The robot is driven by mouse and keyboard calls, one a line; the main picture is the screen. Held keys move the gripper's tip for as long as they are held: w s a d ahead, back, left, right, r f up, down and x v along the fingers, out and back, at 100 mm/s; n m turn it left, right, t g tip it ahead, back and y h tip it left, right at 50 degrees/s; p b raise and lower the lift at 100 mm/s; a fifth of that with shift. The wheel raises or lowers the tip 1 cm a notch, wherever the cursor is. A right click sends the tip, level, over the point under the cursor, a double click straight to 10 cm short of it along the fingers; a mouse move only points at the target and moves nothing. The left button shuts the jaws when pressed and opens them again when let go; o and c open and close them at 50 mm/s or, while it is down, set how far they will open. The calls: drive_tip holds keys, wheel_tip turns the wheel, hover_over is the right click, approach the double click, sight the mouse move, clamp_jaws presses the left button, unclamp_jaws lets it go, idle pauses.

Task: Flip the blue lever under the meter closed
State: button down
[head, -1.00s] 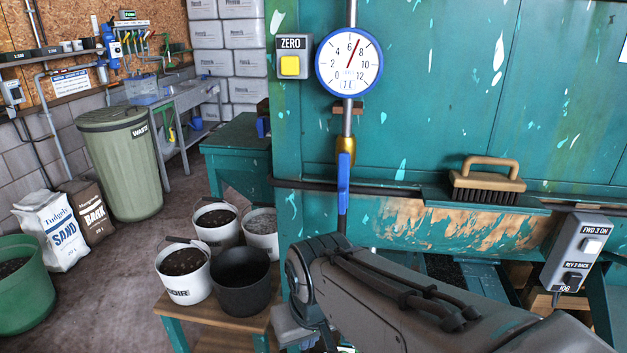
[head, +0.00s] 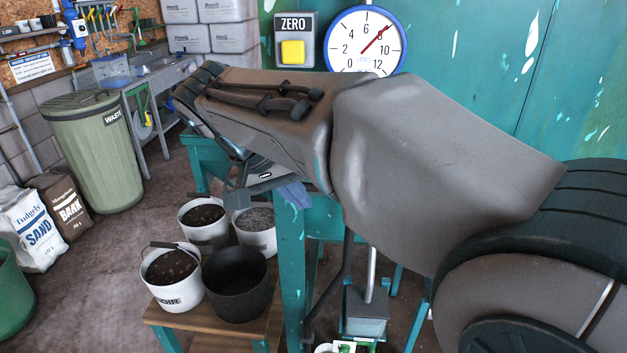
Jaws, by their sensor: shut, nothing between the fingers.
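The round white meter (head: 366,42) with a blue rim is at the top of the head view, its needle pointing up and right. My arm lies across the picture below it and hides the pipe and valve under the meter. A dull blue piece (head: 293,194) shows just below my forearm; it may be the end of the blue lever, but its angle is unclear. My gripper (head: 245,192) is partly visible below my wrist, left of that piece, and is shut. I cannot tell whether they touch.
A grey box with a yellow ZERO button (head: 293,51) is left of the meter. Buckets, including a black one (head: 236,290), stand on a low wooden stand (head: 165,318) below my gripper. A green waste bin (head: 92,150) stands at left, with open floor beside it.

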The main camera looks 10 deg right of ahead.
wheel_tip(320, 180, up, 4)
drive_tip(key=w+a+f+m+h, duration=0.1)
drive_tip(key=w+a, duration=0.1)
drive_tip(key=d+f+p, duration=0.1)
drive_tip(key=d+f, duration=0.6)
drive_tip(key=d, duration=0.2)
drive_tip(key=shift+w+m, duration=0.25)
drive_tip(key=shift+m, duration=0.05)
drive_tip(key=shift+d+f, duration=0.1)
